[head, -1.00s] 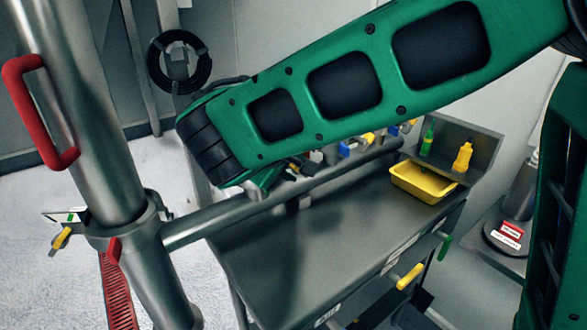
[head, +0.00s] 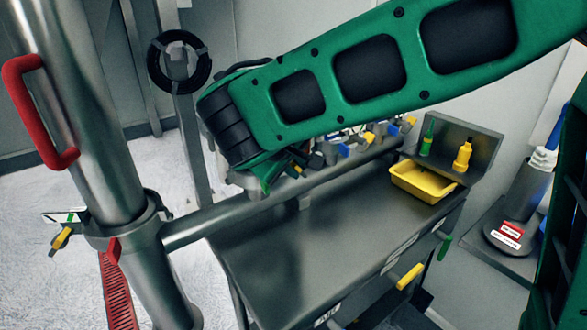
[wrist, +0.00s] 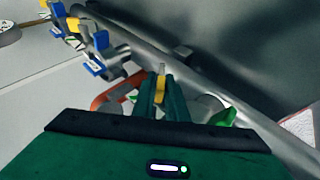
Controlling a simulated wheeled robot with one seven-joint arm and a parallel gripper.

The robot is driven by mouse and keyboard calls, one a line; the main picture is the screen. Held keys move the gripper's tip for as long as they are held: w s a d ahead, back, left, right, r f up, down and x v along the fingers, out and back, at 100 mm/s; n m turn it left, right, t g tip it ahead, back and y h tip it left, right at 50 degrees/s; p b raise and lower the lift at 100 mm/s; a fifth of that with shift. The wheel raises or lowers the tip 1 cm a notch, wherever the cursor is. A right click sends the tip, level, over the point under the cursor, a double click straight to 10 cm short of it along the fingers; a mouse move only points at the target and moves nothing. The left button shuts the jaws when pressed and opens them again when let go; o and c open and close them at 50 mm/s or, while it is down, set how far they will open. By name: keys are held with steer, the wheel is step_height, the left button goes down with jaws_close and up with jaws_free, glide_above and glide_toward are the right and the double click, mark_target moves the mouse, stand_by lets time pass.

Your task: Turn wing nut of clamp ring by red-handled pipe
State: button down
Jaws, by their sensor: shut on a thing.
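My gripper (wrist: 160,92) shows in the wrist view with its green fingers shut on a small yellow piece, which looks like a wing nut (wrist: 161,86). An orange-red handle (wrist: 106,92) curves just left of the fingers, by a grey pipe. Grey rounded metal (wrist: 208,103) shows right of the fingers; the clamp ring itself is mostly hidden behind them. In the head view my arm covers most of the gripper, which is at the long pipe above the table. A thick pipe (head: 92,135) with a red handle (head: 24,112) stands at left, with a clamp ring and yellow wing nut (head: 61,240).
A long grey pipe (head: 205,226) crosses above the steel table (head: 290,270). Several fittings with blue and yellow parts (wrist: 94,52) line it. A green handle (wrist: 226,118) is right of my gripper. A yellow tray (head: 425,185) and bottles (head: 462,157) stand at the back right.

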steer(key=g+y, duration=0.2)
steer(key=m+g+y, duration=0.1)
steer(key=y, duration=0.1)
steer(key=shift+w+d+r, duration=0.15)
steer(key=shift+w+d, duration=0.1)
steer(key=shift+d, duration=0.15)
steer(key=g+y, duration=0.1)
steer(key=m+g+y, duration=0.1)
steer(key=g+y, duration=0.1)
steer(key=y, duration=0.1)
steer(key=shift+w+d, duration=0.2)
steer(key=shift+d, duration=0.05)
steer(key=shift+f+m+g+y, duration=0.15)
steer(key=shift+m+g+y, duration=0.35)
steer(key=shift+y, duration=0.6)
steer(key=shift+f+m+g+y, duration=0.1)
steer(key=shift+m+g+y, duration=0.1)
steer(key=shift+g+y, duration=0.7)
steer(key=shift+y, duration=0.3)
steer(key=c, duration=1.9)
jaws_free()
